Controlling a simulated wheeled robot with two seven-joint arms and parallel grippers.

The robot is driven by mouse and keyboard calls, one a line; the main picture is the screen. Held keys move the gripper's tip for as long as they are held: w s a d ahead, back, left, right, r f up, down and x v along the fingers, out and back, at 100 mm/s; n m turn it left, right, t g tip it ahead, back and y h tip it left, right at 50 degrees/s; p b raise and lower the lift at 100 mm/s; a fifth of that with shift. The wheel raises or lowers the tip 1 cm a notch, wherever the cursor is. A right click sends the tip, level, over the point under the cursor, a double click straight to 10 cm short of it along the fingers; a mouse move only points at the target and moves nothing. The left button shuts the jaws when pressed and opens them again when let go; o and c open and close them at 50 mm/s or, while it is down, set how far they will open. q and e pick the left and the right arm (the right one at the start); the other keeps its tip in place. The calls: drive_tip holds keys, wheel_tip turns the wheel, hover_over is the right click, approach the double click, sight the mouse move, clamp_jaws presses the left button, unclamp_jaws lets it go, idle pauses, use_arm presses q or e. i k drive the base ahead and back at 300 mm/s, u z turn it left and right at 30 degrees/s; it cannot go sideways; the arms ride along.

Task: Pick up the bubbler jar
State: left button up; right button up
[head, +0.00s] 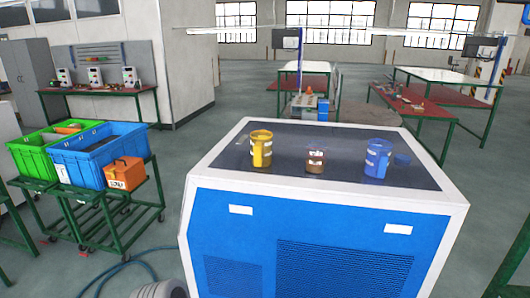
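Three jars stand upright and apart on the dark top of the blue and white generator cabinet (328,215). A yellow jar (261,150) with a pale label is at the left. A smaller, clear jar with brown contents (315,162) is in the middle. A blue jar (377,160) with a white label is at the right. I cannot tell for sure which of them is the bubbler jar. Neither of my grippers shows in the head view.
At left, a green cart carries a green crate (30,148), a blue crate (72,165) and an orange box (125,174). A hose (120,268) lies on the floor. Workbenches stand behind.

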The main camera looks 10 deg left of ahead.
sight(316, 156)
drive_tip(key=u, duration=0.1)
drive_tip(key=i, duration=0.9)
drive_tip(key=z, duration=0.1)
